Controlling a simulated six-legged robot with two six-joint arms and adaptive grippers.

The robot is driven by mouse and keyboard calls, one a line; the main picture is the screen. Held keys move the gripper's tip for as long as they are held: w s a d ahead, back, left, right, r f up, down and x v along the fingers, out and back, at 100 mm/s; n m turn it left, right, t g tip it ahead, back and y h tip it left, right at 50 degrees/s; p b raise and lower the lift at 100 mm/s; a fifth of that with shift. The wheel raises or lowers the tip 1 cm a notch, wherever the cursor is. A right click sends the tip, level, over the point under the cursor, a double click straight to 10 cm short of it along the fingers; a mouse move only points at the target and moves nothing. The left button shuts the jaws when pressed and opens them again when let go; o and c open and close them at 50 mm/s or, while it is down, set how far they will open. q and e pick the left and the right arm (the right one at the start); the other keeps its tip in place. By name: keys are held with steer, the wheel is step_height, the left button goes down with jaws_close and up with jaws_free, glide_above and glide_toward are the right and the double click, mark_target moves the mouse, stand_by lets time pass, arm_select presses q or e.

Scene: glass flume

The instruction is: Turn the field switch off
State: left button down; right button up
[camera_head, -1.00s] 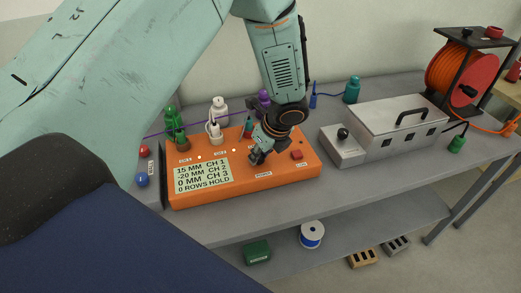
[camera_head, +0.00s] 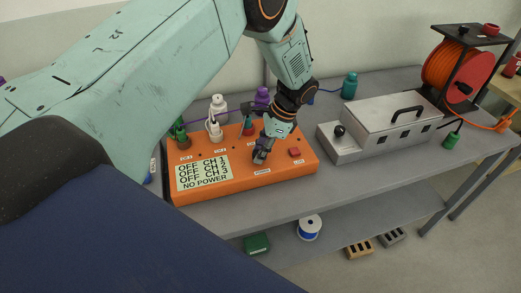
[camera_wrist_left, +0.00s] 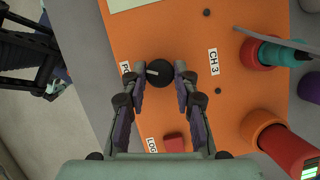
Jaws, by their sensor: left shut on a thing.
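The orange control box (camera_head: 285,177) stands on the grey bench. Its display (camera_head: 203,173) reads OFF for CH 1, CH 2 and CH 3, with NO POWER below. My left gripper (camera_head: 260,157) is over the box's front part, shut on a round black knob (camera_wrist_left: 160,73). In the left wrist view the knob sits between the two fingers, its white mark pointing left. The label beside it is partly hidden and starts with "PO". I read no "field" label on it. My right gripper is not in view.
A red button (camera_head: 294,152) is right of the knob. Plugs, including a white one (camera_head: 214,129), stand along the box's back. A metal case with a black knob (camera_head: 340,130) and an orange cable reel (camera_head: 452,72) are to the right. Bench front is clear.

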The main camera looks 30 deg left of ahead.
arm_select(q)
steer(key=n, duration=0.2)
steer(key=n+g+h, duration=0.1)
steer(key=n, duration=0.2)
steer(key=shift+w+a+r+b, duration=0.1)
steer(key=shift+w+a+b, duration=0.1)
steer(key=shift+b, duration=0.2)
steer(key=shift+n+h, duration=0.3)
steer(key=shift+h, duration=0.1)
steer(key=c, duration=1)
jaws_free()
steer(key=shift+s, duration=0.1)
steer(key=v, duration=1.2)
steer(key=shift+d, duration=0.1)
